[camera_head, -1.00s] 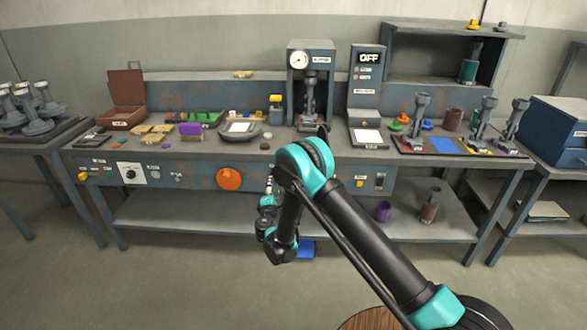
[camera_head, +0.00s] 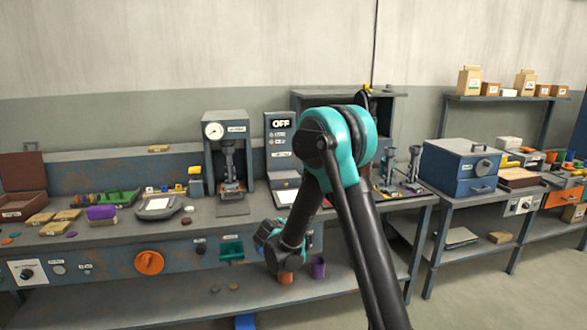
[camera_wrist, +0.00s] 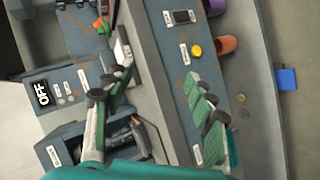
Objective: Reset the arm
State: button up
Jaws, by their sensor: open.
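My arm rises in front of the workbench in the head view, with its teal elbow high at the centre. My gripper (camera_head: 236,249) is down and left of the elbow, in front of the bench's front panel and partly hidden by my wrist. In the wrist view my gripper (camera_wrist: 158,75) has its two green-padded fingers spread apart with nothing between them. The bench's edge and front panel show behind the gap.
The workbench (camera_head: 110,238) carries a gauge press (camera_head: 213,131), a box reading OFF (camera_head: 281,124) and a scale (camera_head: 158,207). A blue drawer cabinet (camera_head: 455,165) stands right. A purple cup (camera_head: 318,267) is on the lower shelf. Open floor lies at lower right.

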jog(key=s+d+r+m+g, duration=0.2)
jog(key=s+d+m+g, duration=0.3)
jog(key=s+d, duration=1.1)
jog(key=s+d+f+m+g+y, duration=0.1)
jog(key=s+d+f+m, duration=0.1)
jog(key=s, duration=0.8)
jog(key=s+d+f+m+g+y, duration=0.1)
jog(key=s+d+m+y, duration=0.1)
jog(key=s, duration=0.8)
jog(key=d+m, duration=0.1)
jog(key=m, duration=0.1)
jog(key=shift+s+f+m+g, duration=0.3)
jog(key=shift+s+f, duration=0.05)
jog(key=shift+d, duration=0.1)
jog(key=shift+c, duration=0.6)
